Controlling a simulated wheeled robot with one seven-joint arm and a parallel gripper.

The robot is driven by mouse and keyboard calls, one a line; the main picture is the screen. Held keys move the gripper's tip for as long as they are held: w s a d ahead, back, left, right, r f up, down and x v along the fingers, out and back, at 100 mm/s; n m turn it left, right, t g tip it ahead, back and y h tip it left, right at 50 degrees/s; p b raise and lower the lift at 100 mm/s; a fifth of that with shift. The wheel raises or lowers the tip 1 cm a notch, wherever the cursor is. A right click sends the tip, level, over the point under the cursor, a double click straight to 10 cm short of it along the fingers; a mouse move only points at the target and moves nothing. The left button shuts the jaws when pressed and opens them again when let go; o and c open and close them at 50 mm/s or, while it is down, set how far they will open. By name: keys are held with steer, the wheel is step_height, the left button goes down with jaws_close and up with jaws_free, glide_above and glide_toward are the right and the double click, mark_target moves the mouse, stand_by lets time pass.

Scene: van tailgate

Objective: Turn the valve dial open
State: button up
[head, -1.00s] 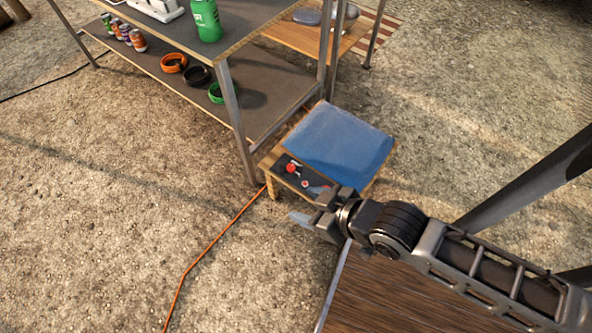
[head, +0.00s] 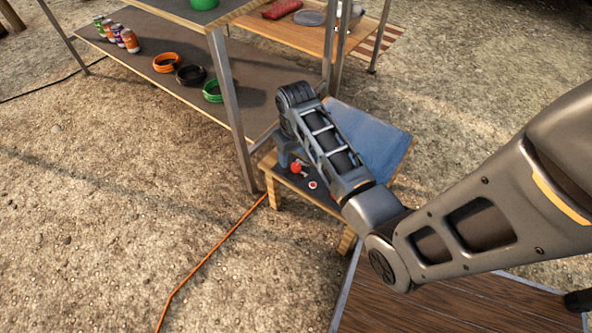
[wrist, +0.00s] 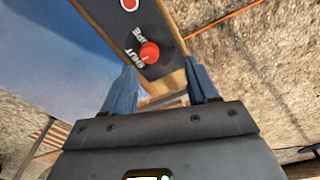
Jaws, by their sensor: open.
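The valve dial (wrist: 149,52) is a red round knob on a dark panel with white lettering around it, "SHUT" readable and the other word partly hidden. The dial lies just beyond the fingertips and I see no contact. In the head view my arm reaches over the stand and hides part of it.
A second red button (wrist: 129,4) sits on the same panel. The metal-framed shelf (head: 150,70) stands close to the stand, with cans and coiled rings on it. An orange cable (head: 215,255) runs over the gravel. A brown deck (head: 440,305) lies at lower right.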

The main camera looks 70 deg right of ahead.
mark_target(296, 166)
steer(key=d+b, duration=0.1)
steer(key=d, duration=0.1)
steer(key=shift+w+d+g+y, duration=0.15)
steer(key=shift+d+g+y, duration=0.15)
steer(key=shift+g, duration=0.1)
step_height(296, 166, down, 8)
steer(key=b, duration=0.3)
steer(key=shift+r, duration=0.25)
steer(key=shift+c, duration=0.4)
steer(key=c, duration=1)
steer(key=shift+o, duration=0.2)
